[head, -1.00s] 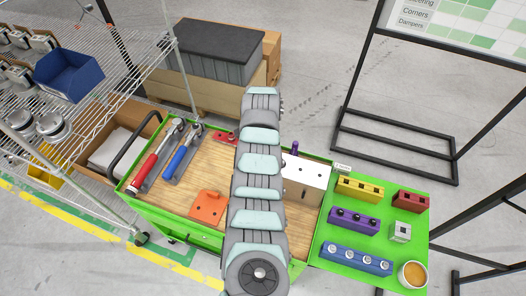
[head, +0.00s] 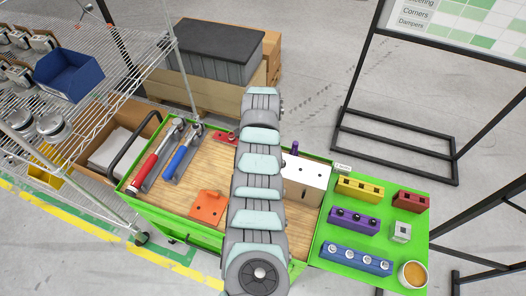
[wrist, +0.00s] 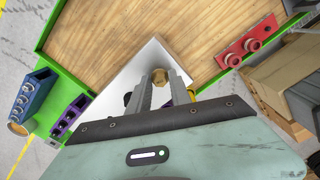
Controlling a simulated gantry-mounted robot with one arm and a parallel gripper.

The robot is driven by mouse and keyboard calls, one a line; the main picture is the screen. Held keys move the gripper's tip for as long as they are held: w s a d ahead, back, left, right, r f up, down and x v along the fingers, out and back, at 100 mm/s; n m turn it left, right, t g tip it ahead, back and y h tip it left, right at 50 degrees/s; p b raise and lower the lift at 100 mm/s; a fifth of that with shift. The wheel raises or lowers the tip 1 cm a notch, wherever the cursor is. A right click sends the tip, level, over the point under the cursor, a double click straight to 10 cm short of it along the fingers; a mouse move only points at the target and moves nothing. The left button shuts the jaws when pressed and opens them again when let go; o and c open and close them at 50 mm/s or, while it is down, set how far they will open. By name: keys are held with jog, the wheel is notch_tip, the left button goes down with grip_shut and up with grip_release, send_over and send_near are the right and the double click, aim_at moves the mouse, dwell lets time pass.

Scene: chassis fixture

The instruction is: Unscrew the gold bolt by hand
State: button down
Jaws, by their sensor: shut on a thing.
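In the head view my arm hides the gripper and the bolt. How far the bolt sits in the block cannot be told.
A green side shelf (head: 325,247) at the right holds yellow, red, purple and blue racks and a round cup (head: 412,274). Left of my arm are an orange plate (head: 208,206), two ratchet-like tools (head: 182,150) and a red holder (head: 222,137). Bare wood lies between them.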

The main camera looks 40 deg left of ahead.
dwell(0.4)
jog(key=shift+d+r+n+p, duration=0.1)
jog(key=shift+n+p, duration=0.1)
jog(key=shift+n, duration=0.4)
jog(key=shift+r+n+p, duration=0.1)
jog(key=shift+n+p, duration=0.05)
jog(key=shift+n, duration=0.45)
jog(key=n, duration=0.2)
jog(key=shift+f+n, duration=0.1)
jog(key=shift+n, duration=0.2)
jog(key=shift+r+p, duration=1.7)
jog(key=shift+r, duration=1.3)
